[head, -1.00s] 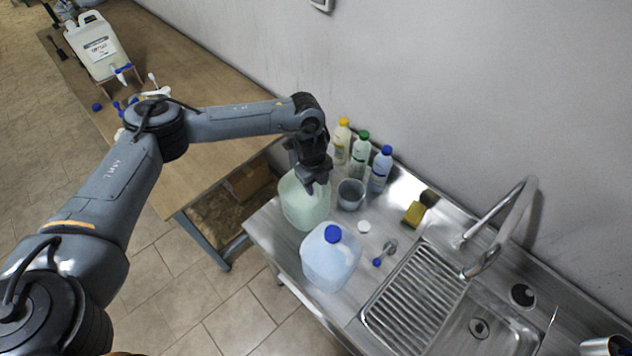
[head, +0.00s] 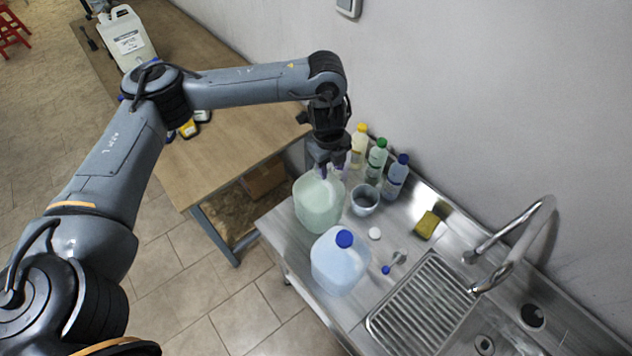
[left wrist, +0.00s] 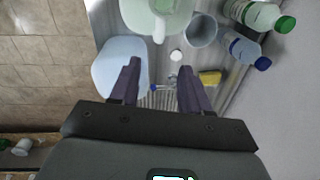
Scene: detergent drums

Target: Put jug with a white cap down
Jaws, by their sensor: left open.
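The pale green translucent jug (head: 318,208) stands upright on the steel counter (head: 290,268). Its handle shows in the left wrist view (left wrist: 159,28), at the top edge. No cap can be made out on it; its top is partly hidden by my left gripper in the head view. My left gripper (head: 323,170) is above and just behind the jug, pointing down. In the left wrist view its two fingers (left wrist: 158,85) are apart with nothing between them. A small white round cap (head: 375,233) lies on the counter. My right gripper is not in view.
A blue jug with a blue cap (head: 340,262) stands close in front. A grey cup (head: 365,199) and bottles with yellow, green and blue caps (head: 377,160) stand behind. A sponge (head: 427,224), drainboard and tap (head: 515,245) are to the right.

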